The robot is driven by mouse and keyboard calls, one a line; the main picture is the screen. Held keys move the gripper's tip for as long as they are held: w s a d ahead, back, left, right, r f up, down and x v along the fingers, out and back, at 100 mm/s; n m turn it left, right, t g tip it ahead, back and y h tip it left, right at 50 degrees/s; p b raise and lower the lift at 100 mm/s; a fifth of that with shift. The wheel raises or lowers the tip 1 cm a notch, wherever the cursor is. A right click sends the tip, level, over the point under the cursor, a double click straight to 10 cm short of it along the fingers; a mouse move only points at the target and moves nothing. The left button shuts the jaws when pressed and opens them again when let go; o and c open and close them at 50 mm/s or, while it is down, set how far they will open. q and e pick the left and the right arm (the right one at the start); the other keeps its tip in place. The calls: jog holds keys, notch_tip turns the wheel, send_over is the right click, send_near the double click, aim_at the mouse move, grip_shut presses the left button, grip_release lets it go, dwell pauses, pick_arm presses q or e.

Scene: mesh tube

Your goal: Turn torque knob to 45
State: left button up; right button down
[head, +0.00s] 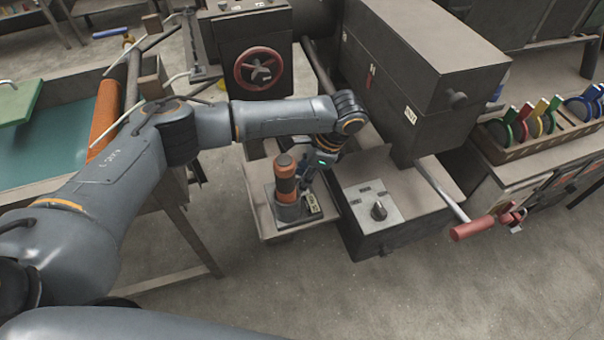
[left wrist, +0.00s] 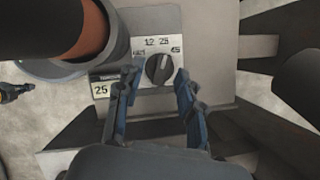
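The torque knob (left wrist: 159,69) is a round black knob with a light pointer line, on a pale plate marked 12, 25 and 45 along its top. The pointer tilts slightly right of straight up, roughly toward 25. My left gripper (left wrist: 156,77) is open, with one blue finger on each side of the knob; I cannot tell whether they touch it. In the head view, my left gripper (head: 308,180) is beside the orange-and-dark upright tool (head: 286,180) and mostly hides the knob. A small display plate (left wrist: 101,91) reads 25. My right gripper is not in view.
The tool stands in a grey cup (head: 288,211) on a small stand. A red-handled lever (head: 473,229) sticks out further right. A red handwheel (head: 259,68) is behind my arm. Floor is open in front.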

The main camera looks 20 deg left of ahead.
pick_arm(q)
grip_shut()
jog(key=shift+r+m+p, duration=0.15)
jog(key=shift+m+p, duration=0.15)
jog(key=shift+p, duration=0.25)
jog(key=m+t+p, duration=0.1)
jog(key=m+p, duration=0.1)
jog(key=p, duration=0.1)
jog(key=m+t+p, duration=0.1)
jog(key=m+p, duration=0.1)
jog(key=p, duration=0.1)
jog(key=shift+s+r+m, duration=0.1)
jog(key=shift+s+m, duration=0.25)
jog(key=shift+m, duration=0.05)
jog(key=shift+f+m+t+p, duration=0.2)
jog(key=shift+m+t+p, duration=0.4)
jog(key=shift+m+p, duration=0.75)
